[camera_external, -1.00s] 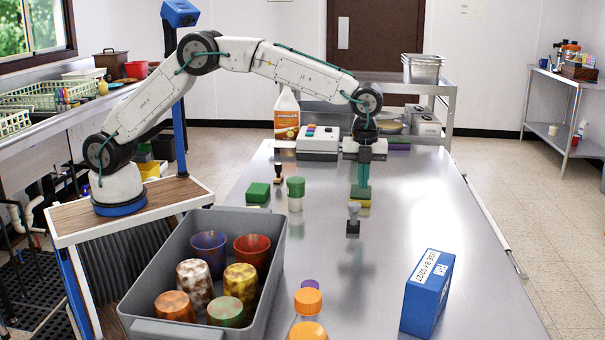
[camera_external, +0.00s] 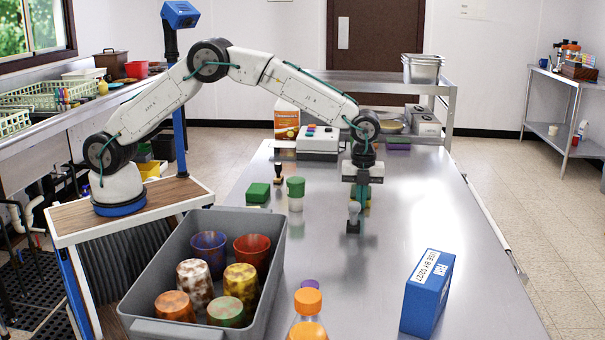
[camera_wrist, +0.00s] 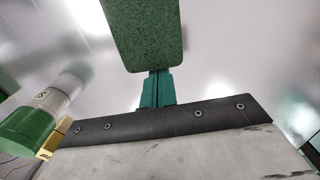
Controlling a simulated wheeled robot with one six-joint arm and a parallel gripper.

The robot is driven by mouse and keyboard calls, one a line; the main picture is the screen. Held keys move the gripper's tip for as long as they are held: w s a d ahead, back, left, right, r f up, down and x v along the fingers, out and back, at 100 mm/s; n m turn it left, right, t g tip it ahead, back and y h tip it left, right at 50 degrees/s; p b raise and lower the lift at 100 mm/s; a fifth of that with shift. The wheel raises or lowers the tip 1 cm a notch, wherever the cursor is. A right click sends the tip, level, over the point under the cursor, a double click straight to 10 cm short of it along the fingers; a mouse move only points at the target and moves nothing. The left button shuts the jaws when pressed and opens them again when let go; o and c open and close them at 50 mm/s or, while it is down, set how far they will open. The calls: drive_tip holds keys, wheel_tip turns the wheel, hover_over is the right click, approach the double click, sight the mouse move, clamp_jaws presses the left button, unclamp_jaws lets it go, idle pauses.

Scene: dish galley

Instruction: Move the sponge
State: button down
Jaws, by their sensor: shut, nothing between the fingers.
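The sponge is a block with a speckled green top (camera_wrist: 145,32) and a yellow lower part. It fills the top middle of the wrist view, just beyond my teal fingers. In the external view only a little of the sponge (camera_external: 367,203) shows, low behind my gripper (camera_external: 359,200). My gripper points down close over the steel table, its fingers shut together and empty. Whether the fingertips touch the sponge I cannot tell. A second green block (camera_external: 258,193) lies to the left on the table.
A grey bin of cups (camera_external: 140,300), orange-capped bottles (camera_external: 308,302) and a blue box (camera_external: 427,293) are nearer.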

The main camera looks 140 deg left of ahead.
drive_tip(key=s+a, duration=1.4)
drive_tip(key=shift+s+a, duration=0.2)
drive_tip(key=shift+w+d, duration=0.25)
drive_tip(key=shift+w, duration=0.05)
drive_tip(key=shift+w+d, duration=1)
wheel_tip(320, 180, up, 10)
drive_tip(key=shift+d, duration=0.15)
drive_tip(key=shift+w, duration=0.1)
